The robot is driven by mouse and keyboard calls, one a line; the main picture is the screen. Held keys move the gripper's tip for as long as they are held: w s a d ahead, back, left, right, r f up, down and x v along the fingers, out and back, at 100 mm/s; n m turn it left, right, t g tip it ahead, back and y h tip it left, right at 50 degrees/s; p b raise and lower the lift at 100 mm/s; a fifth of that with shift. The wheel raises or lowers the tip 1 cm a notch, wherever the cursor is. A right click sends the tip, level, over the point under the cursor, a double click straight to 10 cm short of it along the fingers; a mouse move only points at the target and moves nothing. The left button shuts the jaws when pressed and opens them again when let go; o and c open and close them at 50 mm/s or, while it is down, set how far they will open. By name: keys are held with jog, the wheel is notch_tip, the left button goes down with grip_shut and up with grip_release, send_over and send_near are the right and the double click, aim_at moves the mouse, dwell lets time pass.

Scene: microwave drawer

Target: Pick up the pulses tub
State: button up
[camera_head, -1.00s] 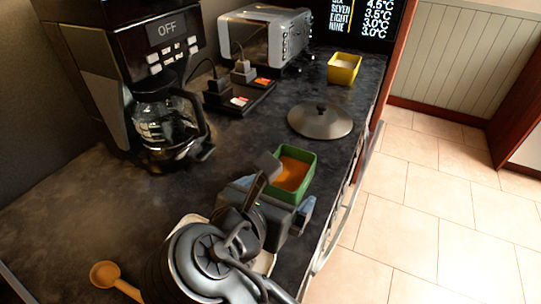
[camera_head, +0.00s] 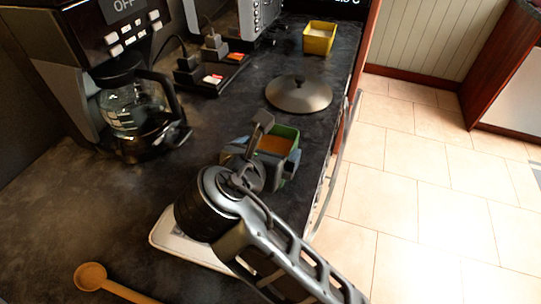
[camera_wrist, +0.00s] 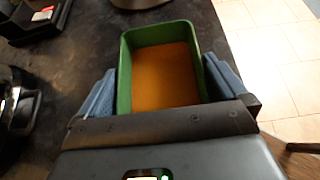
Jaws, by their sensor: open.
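A green tub (camera_head: 281,136) with orange contents, which looks like the pulses tub, stands on the dark counter near its front edge. It fills the middle of the wrist view (camera_wrist: 122,75). My gripper (camera_wrist: 165,78) is open, with one blue-grey finger on the left of the tub and one on the right. In the head view my gripper (camera_head: 262,160) covers the tub's near side. The tub sits between the fingers. I cannot tell whether either finger touches it. The tub's near wall is hidden by my gripper.
A round metal lid (camera_head: 298,95) lies beyond the tub, and a yellow tub (camera_head: 319,38) stands farther back. A coffee maker (camera_head: 130,110) is at the left. A wooden spoon (camera_head: 92,277) and a pale tray (camera_head: 166,240) are nearer. The counter's edge is close on the right.

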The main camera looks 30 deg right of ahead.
jog(key=c, duration=0.8)
jog(key=shift+r, duration=0.1)
